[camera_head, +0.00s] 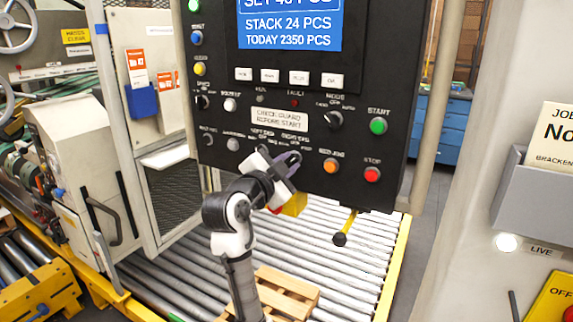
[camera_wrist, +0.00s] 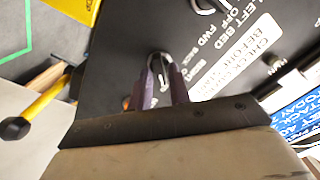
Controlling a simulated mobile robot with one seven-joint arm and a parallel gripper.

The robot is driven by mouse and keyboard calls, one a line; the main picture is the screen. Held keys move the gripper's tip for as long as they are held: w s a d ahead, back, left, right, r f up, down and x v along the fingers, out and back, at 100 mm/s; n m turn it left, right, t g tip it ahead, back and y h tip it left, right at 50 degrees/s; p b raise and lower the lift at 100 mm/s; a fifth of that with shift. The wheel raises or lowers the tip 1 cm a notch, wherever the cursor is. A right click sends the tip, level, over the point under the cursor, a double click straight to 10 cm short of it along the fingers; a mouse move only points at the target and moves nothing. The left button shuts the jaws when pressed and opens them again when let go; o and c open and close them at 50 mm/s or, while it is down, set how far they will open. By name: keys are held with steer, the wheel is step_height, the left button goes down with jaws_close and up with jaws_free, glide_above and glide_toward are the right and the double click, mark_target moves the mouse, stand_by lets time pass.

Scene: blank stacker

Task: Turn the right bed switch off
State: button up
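The right bed switch (camera_wrist: 160,63) is a dark rotary knob with a pale pointer line, on the black control panel. In the wrist view it sits at the fingertips of my gripper (camera_wrist: 162,75), between the two purple fingers. Its pointer setting is hard to read. The left bed switch (camera_wrist: 208,5) is partly cut off at the wrist view's top.
The control panel (camera_head: 220,172) also bears the green start button (camera_head: 378,126), red stop button (camera_head: 372,174) and an orange button (camera_head: 331,166) near my gripper. A yellow lever with a black ball (camera_head: 340,239) hangs below it. Rollers (camera_head: 340,285) with a wooden pallet (camera_head: 286,292) lie underneath.

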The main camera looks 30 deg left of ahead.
jaws_close()
steer(key=shift+n, duration=0.4)
steer(key=n+p, duration=0.1)
steer(key=n, duration=0.2)
steer(key=shift+r+n, duration=0.1)
steer(key=shift+n, duration=0.2)
steer(key=shift+n+p, duration=0.85)
steer(key=shift+n, duration=1.35)
steer(key=shift+o, duration=1.7)
jaws_free()
